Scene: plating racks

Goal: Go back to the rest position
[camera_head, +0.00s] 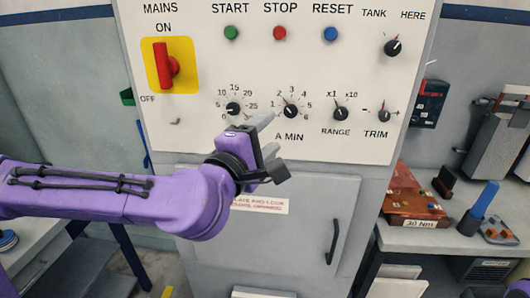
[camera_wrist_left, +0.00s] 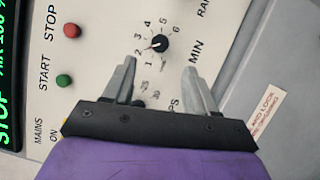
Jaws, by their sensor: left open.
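My left gripper (camera_head: 268,130) is in front of the control panel (camera_head: 200,130), below and between the two left dials, with its purple arm coming in from the left. In the left wrist view its two grey fingers (camera_wrist_left: 160,82) stand apart with nothing between them. The A MIN dial (camera_head: 291,111) lies just beyond the fingertips and also shows in the left wrist view (camera_wrist_left: 159,43). The other left dial (camera_head: 233,109) is partly hidden by a finger in the left wrist view. My right gripper is not in view.
The panel also carries a red MAINS switch (camera_head: 166,65), green START (camera_head: 231,33), red STOP (camera_head: 279,32) and blue RESET (camera_head: 330,34) buttons, and RANGE (camera_head: 340,114) and TRIM (camera_head: 384,115) knobs. A cabinet door handle (camera_head: 333,242) sits below. A bench (camera_head: 430,240) with tools stands at right.

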